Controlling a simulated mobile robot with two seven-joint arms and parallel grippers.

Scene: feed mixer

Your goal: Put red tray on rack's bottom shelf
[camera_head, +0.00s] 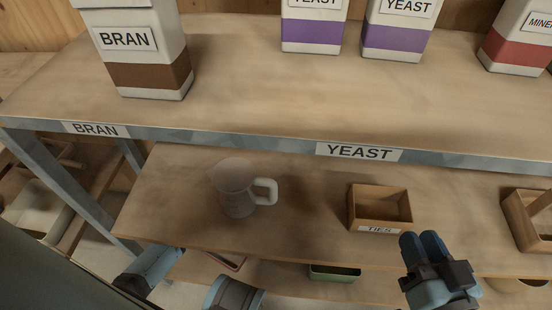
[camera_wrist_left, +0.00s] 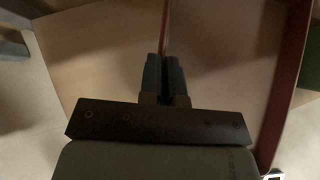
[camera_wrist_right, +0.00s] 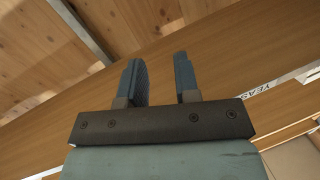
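The red tray (camera_head: 228,261) shows only as a small strip of rim under the middle shelf in the head view. In the left wrist view its dark red wall (camera_wrist_left: 289,80) runs down the right side, with a pale inside beside it. My left gripper (camera_wrist_left: 165,62) has its fingers close together around a thin reddish wall of the tray. In the head view the left fingers are hidden below the shelf. The bottom shelf (camera_head: 290,287) shows only in part. My right gripper (camera_head: 424,243) is in front of the middle shelf; the right wrist view (camera_wrist_right: 160,75) shows its fingers apart and empty.
A green tray (camera_head: 335,273) is right of the red one on the bottom shelf. The middle shelf (camera_head: 310,220) carries a jug (camera_head: 234,187), a TIES box (camera_head: 379,206) and a wooden crate (camera_head: 530,215). Feed cartons stand on top, including BRAN (camera_head: 140,60).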

